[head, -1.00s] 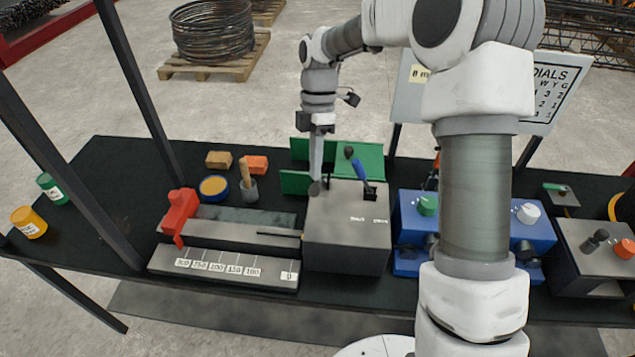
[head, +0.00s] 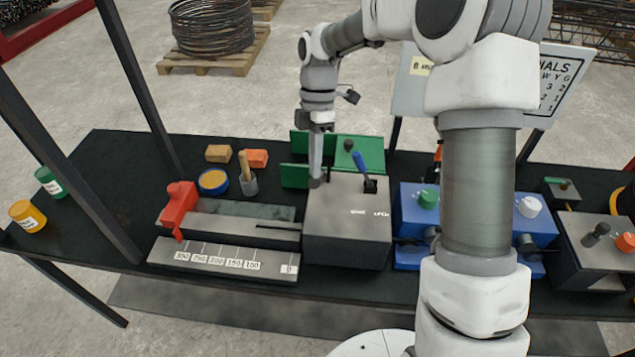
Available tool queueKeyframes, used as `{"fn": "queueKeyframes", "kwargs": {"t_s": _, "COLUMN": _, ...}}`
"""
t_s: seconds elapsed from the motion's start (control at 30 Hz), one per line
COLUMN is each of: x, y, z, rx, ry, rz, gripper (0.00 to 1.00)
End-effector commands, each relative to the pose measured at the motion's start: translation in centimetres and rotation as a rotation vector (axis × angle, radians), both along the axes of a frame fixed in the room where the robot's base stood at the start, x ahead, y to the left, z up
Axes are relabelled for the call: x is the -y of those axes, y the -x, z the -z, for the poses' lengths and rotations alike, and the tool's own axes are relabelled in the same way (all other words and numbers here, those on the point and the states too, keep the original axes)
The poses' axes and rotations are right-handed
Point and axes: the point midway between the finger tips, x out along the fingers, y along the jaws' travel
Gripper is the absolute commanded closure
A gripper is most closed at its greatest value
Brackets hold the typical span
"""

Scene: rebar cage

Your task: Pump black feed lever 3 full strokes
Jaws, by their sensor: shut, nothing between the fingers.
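A grey feed box (head: 346,235) stands mid-bench, with a lever with a blue handle (head: 361,162) leaning up from its top. A black knob (head: 348,145) shows just behind the box, in front of the green tray; I cannot tell whether it belongs to the black feed lever. My gripper (head: 315,180) points straight down at the box's back left edge, shut. A dark rounded end shows right at its fingertips; I cannot tell whether it is a lever knob or whether they touch. No lever shaft is visible there.
A grey guide with a red block (head: 179,206) and a scale plate (head: 222,261) lies left of the box. Blue units (head: 415,218) stand close on the right, partly behind my arm. A green tray (head: 362,153) lies behind.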

Motion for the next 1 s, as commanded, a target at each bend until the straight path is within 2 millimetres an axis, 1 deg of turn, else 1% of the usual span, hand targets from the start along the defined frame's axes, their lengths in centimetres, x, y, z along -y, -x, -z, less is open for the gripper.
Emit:
{"fn": "queueKeyframes", "kwargs": {"t_s": 0.17, "x": 0.0, "y": 0.0, "z": 0.1, "rx": 0.000, "ry": 0.000, "rz": 0.000, "gripper": 1.00}}
{"fn": "queueKeyframes", "kwargs": {"t_s": 0.43, "x": -0.1, "y": 0.8, "z": 1.1, "rx": -0.002, "ry": 0.001, "rz": 0.000, "gripper": 1.00}}
{"fn": "queueKeyframes", "kwargs": {"t_s": 0.77, "x": -0.2, "y": 0.9, "z": 1.1, "rx": -0.001, "ry": 0.000, "rz": 0.000, "gripper": 1.00}}
{"fn": "queueKeyframes", "kwargs": {"t_s": 1.0, "x": -0.2, "y": 1.5, "z": 2.1, "rx": -0.001, "ry": 0.000, "rz": 0.000, "gripper": 1.00}}
